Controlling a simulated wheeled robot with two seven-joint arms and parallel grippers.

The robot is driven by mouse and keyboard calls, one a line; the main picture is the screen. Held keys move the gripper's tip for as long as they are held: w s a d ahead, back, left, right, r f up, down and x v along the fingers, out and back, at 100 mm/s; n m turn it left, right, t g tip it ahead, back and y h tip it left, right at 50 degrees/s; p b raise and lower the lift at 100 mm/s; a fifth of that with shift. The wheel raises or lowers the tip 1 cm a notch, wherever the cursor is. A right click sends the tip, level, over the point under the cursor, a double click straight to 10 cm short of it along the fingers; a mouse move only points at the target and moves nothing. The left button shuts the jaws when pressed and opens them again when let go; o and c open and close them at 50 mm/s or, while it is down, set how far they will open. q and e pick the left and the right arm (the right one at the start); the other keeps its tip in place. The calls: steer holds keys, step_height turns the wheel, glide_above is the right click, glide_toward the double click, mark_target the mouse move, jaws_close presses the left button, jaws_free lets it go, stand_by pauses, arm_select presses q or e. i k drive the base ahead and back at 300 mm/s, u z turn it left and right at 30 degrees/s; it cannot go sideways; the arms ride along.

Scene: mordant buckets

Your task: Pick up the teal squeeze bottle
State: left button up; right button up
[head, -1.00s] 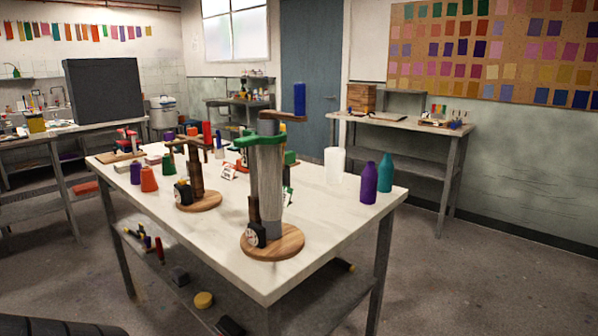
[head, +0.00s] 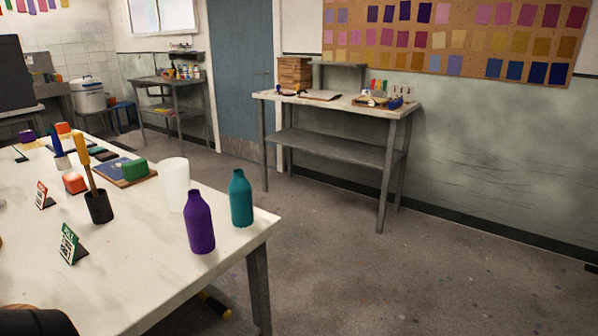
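The teal squeeze bottle (head: 241,200) stands upright near the right corner of the white-topped table (head: 150,285) in the head view. A purple squeeze bottle (head: 199,224) stands upright just in front and to the left of it, with a small gap between them. A white translucent cup (head: 173,185) stands to the left of the teal bottle. Neither of my grippers shows in the head view.
A black pot with a yellow-handled tool (head: 98,206), a green-labelled card (head: 71,245) and a green block (head: 135,169) stand left on the table. The floor right of the table is clear. A grey workbench (head: 335,100) stands behind.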

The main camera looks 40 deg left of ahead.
mark_target(240, 200)
steer(key=i, duration=2.35)
steer(key=u, duration=1.9)
